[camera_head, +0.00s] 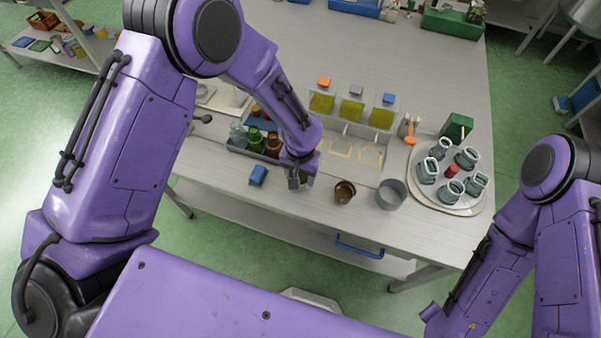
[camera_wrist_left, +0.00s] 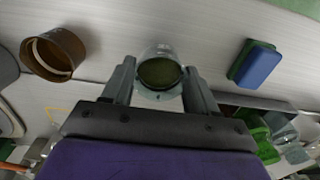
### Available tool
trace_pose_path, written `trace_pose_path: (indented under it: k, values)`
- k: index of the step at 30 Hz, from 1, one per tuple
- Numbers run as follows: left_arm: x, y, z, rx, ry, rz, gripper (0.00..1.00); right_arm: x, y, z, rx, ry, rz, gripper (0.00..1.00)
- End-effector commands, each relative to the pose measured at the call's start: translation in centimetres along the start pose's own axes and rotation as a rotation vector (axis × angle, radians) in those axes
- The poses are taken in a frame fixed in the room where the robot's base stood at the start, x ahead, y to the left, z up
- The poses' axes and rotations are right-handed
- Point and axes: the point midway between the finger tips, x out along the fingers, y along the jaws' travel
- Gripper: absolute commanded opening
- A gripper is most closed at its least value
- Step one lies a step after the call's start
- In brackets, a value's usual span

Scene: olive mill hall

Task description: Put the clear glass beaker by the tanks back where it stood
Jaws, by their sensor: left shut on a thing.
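My left gripper (camera_head: 300,184) is shut on the clear glass beaker (camera_wrist_left: 160,72), which sits between both fingers in the left wrist view. Dark green shows inside the beaker; I cannot tell if it is liquid. In the head view the gripper mostly hides the beaker, near the table's front edge; I cannot tell whether its base touches the table. Three tanks with yellow-green contents, the left (camera_head: 322,103), middle (camera_head: 351,111) and right (camera_head: 382,116), stand behind it to the right. My right arm shows at the right, but its gripper does not.
A brown cup (camera_head: 344,192) and a grey pot (camera_head: 391,194) stand right of the gripper. A blue-and-green sponge (camera_head: 258,175) lies left. A bottle rack (camera_head: 240,150) stands behind left. A round tray (camera_head: 441,202) with several jars is at the right. The table's back is mostly clear.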

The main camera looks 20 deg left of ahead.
Motion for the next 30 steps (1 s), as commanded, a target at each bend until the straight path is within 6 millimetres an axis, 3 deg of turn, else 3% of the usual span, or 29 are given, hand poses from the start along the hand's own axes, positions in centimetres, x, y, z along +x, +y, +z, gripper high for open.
trace_pose_path:
  k: [2,24,25,27,30]
  values:
    - [0.69,0.01,-0.03,0.000,0.001,0.000,0.35,0.67,-0.06,0.27,0.000,0.000,0.000,0.43]
    - [1.09,-0.03,0.24,0.000,0.000,-0.001,0.35,0.36,-0.04,0.14,0.000,0.000,0.000,0.43]
    - [1.09,-0.03,0.24,0.000,0.000,-0.001,0.61,0.36,-0.04,0.14,0.000,0.000,0.000,0.43]
    - [1.09,-0.03,0.24,0.000,0.000,-0.001,0.84,0.36,-0.04,0.14,0.000,0.000,0.000,0.43]
    - [1.09,-0.03,0.24,0.000,0.000,0.000,0.88,0.36,-0.04,0.14,0.000,0.000,0.000,0.43]
